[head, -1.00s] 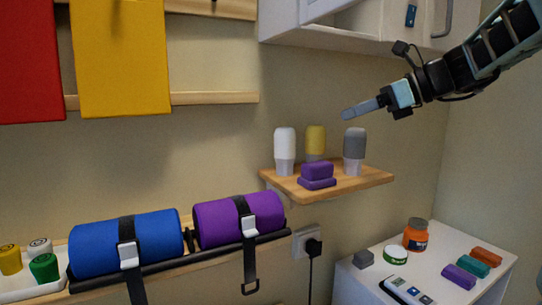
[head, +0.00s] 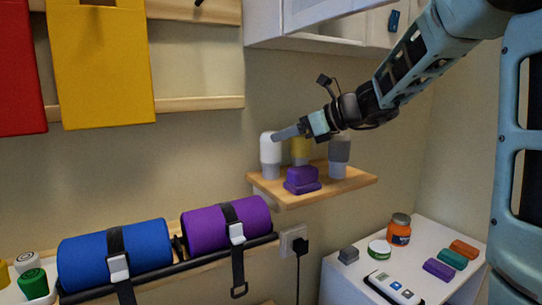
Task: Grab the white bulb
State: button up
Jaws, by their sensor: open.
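The white bulb (head: 269,150) stands upright at the left end of a small wooden wall shelf (head: 345,184), on a grey-white base. My gripper (head: 284,134) reaches in from the upper right. Its fingertips overlap the right edge of the white bulb in the head view. I cannot tell from this view whether they touch it. The gripper is open, and nothing is seen held in it. A yellow bulb (head: 299,151) stands behind, partly covered by my gripper and the purple blocks. A grey bulb (head: 339,149) stands at the right of the shelf.
Stacked purple blocks (head: 302,180) sit at the shelf's front. A white cabinet (head: 300,22) hangs above. Blue (head: 115,257) and purple (head: 227,226) rolls lie strapped below left. A white table (head: 340,281) at lower right holds an orange jar (head: 399,229) and small items.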

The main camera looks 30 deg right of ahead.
jog(key=x, duration=0.3)
jog(key=shift+w+a+p, duration=0.1)
jog(key=shift+w+p, duration=0.1)
jog(key=shift+p, duration=0.15)
jog(key=shift+f, duration=0.1)
jog(key=c, duration=1.2)
